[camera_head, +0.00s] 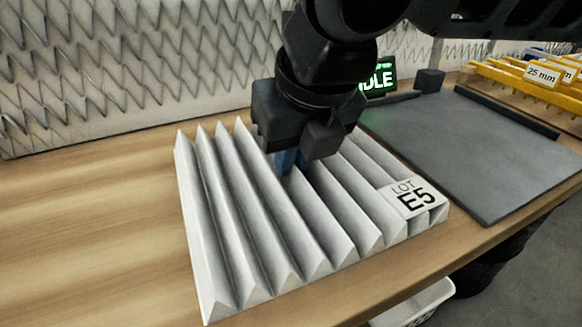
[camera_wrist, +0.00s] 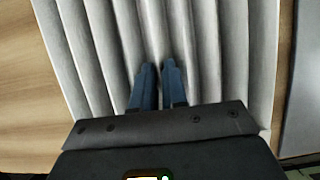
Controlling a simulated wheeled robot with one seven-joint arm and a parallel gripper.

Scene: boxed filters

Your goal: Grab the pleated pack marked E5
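The pleated pack (camera_head: 262,215) is a white zigzag filter lying flat on the wooden table, with its ridges running front to back. A white label reading LOT E5 (camera_head: 411,198) sits on its right end. My gripper (camera_head: 289,163) is over the middle of the pack, pointing down, with its blue fingers at the pleats. In the wrist view, the fingers (camera_wrist: 160,66) are close together with a narrow strip of white pleat (camera_wrist: 156,30) between them. They look shut on that pleat. The fingertips are partly hidden among the folds.
A dark grey flat mat (camera_head: 485,150) lies to the right, with a lit green sign reading IDLE (camera_head: 380,78) behind. Yellow racks (camera_head: 520,80) stand at far right. A mesh-faced panel (camera_head: 120,65) stands behind. Bare table (camera_head: 90,220) is at left.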

